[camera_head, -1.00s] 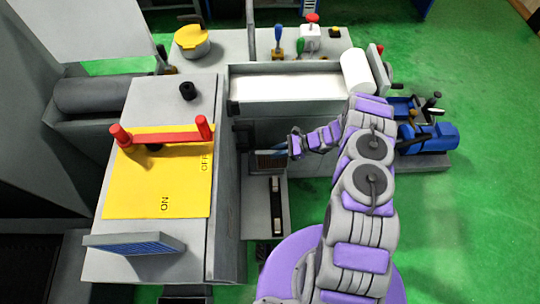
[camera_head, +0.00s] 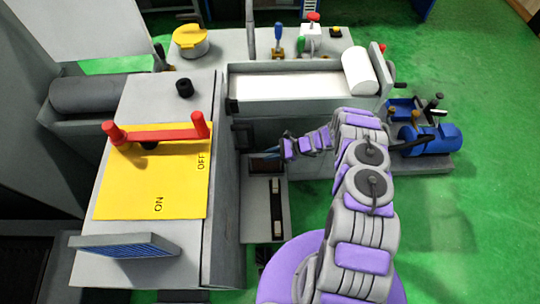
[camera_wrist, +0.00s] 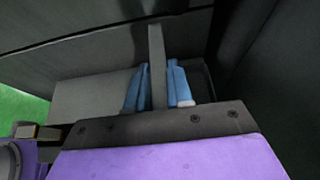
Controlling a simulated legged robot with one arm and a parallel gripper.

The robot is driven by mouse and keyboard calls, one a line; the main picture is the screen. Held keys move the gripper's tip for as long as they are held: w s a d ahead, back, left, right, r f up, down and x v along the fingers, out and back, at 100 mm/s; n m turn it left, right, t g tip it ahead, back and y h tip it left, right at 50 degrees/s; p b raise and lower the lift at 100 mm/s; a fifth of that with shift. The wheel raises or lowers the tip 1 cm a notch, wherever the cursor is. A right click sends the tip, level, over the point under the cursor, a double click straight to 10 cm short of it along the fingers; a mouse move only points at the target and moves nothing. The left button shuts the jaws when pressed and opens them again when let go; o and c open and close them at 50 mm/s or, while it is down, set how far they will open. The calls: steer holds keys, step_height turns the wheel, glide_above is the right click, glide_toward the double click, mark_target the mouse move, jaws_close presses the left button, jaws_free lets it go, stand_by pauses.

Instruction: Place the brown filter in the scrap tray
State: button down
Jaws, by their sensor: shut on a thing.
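My gripper (camera_head: 272,155) reaches down beside the grey machine in the head view. In the wrist view its blue fingers (camera_wrist: 157,88) are shut on a thin, upright, grey-brown plate. I take this plate to be the brown filter (camera_wrist: 157,60); its colour is dull in the shade and its lower part is hidden behind the wrist housing. In the head view a small dark-brown patch (camera_head: 264,167) shows just below the fingertips; I cannot tell whether it is the filter or a recess. I cannot clearly make out the scrap tray.
A yellow ON/OFF panel (camera_head: 155,182) with a red handle (camera_head: 160,135) stands left of my gripper. A white-topped grey bed (camera_head: 290,87) lies behind it. A blue motor unit (camera_head: 430,138) stands to the right. Green floor (camera_head: 480,200) is open at right.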

steer(key=shift+f, duration=0.1)
steer(key=c, duration=1)
jaws_free()
steer(key=shift+d+r, duration=0.3)
steer(key=p+v, duration=0.2)
steer(key=v, duration=0.9)
steer(key=s+a+r+n+g+h, duration=0.1)
steer(key=s+a+r+n+h, duration=0.15)
steer(key=r, duration=0.75)
steer(key=s+a+r+n+g+h, duration=0.15)
steer(key=s+r+n, duration=0.25)
steer(key=r, duration=0.7)
steer(key=s+a+r+n+g+h, duration=0.1)
steer(key=s+r+n, duration=0.2)
steer(key=r, duration=0.7)
steer(key=s+r+n+h, duration=0.45)
steer(key=s+r, duration=0.65)
steer(key=s, duration=0.3)
steer(key=s+d+r+n+h, duration=0.1)
steer(key=s+d, duration=0.1)
steer(key=s, duration=0.3)
steer(key=s+d+r+n+t+h, duration=0.1)
steer(key=s+d, duration=0.1)
steer(key=s, duration=0.2)
steer(key=s+d+n+h, duration=0.1)
steer(key=s+d, duration=0.1)
steer(key=s, duration=0.3)
steer(key=shift+s+d+r+n+t, duration=0.1)
steer(key=shift+s+r+n+t, duration=0.25)
steer(key=shift+r+n, duration=0.05)
